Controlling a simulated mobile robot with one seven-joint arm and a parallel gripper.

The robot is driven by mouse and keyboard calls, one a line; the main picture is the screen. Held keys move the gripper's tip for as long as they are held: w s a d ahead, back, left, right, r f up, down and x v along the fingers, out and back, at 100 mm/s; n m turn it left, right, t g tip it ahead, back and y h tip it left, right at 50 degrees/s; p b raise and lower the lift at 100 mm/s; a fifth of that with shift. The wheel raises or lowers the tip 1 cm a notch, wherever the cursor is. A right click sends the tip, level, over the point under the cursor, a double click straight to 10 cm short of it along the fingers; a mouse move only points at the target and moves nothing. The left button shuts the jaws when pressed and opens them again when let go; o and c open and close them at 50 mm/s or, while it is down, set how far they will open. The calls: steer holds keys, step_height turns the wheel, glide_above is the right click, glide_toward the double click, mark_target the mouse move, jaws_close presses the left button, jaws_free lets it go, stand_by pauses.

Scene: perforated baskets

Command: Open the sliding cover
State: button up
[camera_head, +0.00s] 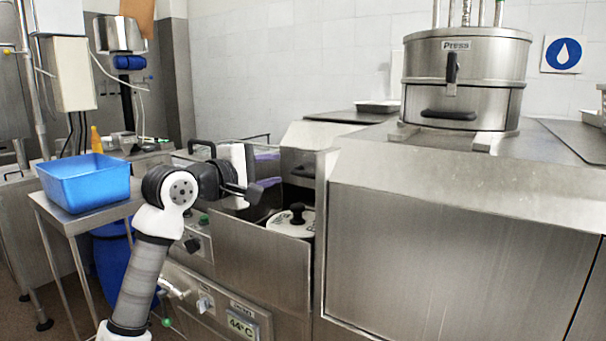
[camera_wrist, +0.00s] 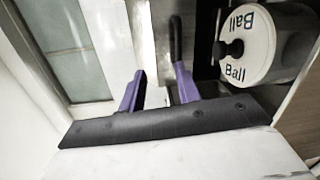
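My gripper (camera_wrist: 160,90) shows in the wrist view as two purple fingers standing apart, with no object visibly held between them. In the head view its purple part shows small behind my arm, mostly hidden. A dark bar-like handle (camera_wrist: 176,40) is just beyond the right finger in the wrist view; I cannot tell if they touch. A pale metal strip (camera_wrist: 143,35) lies beside it, perhaps part of the sliding cover. In the head view a black handle (camera_head: 201,147) stands at the back left of the steel unit. The cover's full outline is hidden by my arm.
A white lid marked Ball (camera_wrist: 258,45) with a black knob sits right of the fingers; the head view shows it in the well (camera_head: 297,218). A steel Press drum (camera_head: 465,75) stands right. A blue bin (camera_head: 85,182) rests on a side table at left.

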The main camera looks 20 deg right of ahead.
mark_target(302, 175)
steer(key=w+d+f+p, duration=0.1)
steer(key=w+d, duration=0.2)
steer(key=w+d+f+y+p, duration=0.1)
steer(key=w+d+f+p, duration=0.1)
steer(key=w+d, duration=0.2)
steer(key=w+d+f+y+p, duration=0.1)
steer(key=w+d+f+p, duration=0.1)
steer(key=w+d, duration=0.1)
steer(key=shift+w+d+f+m, duration=0.1)
steer(key=shift+w+d+m, duration=0.2)
steer(key=shift+w+d, duration=0.15)
jaws_close()
